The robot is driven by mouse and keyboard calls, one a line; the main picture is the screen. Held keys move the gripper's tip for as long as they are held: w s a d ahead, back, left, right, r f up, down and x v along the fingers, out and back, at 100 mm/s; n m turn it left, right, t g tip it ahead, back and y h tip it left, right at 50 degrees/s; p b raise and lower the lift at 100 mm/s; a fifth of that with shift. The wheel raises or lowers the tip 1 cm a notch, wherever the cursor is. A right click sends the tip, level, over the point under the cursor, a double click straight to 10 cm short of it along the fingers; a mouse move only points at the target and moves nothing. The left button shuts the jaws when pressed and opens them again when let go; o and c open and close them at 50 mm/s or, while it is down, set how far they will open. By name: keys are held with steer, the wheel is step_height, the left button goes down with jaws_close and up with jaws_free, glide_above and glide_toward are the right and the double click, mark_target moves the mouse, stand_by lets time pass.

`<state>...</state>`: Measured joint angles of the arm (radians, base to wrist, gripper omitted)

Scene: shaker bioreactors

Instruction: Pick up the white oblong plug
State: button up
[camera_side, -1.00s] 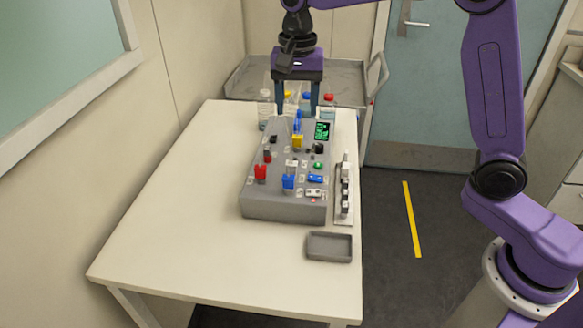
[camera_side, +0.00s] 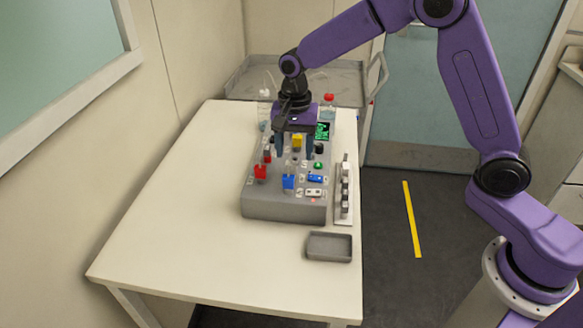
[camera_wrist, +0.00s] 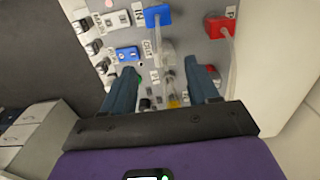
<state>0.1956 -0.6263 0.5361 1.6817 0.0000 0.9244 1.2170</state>
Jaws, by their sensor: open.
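The white oblong plug (camera_wrist: 166,48) stands on the grey bioreactor panel (camera_wrist: 185,15), just beyond my fingertips in the wrist view. In the side view it is small and partly hidden, near the blue plug (camera_side: 288,181). My gripper (camera_wrist: 165,78) is open and empty, its two dark blue fingers pointing down at the panel. I cannot tell the exact height of the fingertips over the panel.
A red plug (camera_side: 260,172) stands left of the blue one, near the fingers. A grey tray (camera_side: 329,247) sits on the table (camera_side: 200,230). Bottles stand behind; the table's left and front are clear.

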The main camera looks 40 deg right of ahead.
mark_target(291, 163)
steer(key=shift+w+a+f, duration=0.1)
steer(key=shift+a+f, duration=0.05)
steer(key=shift+f, duration=1.2)
steer(key=shift+w+a+f, duration=0.1)
steer(key=shift+f, duration=1.2)
jaws_close()
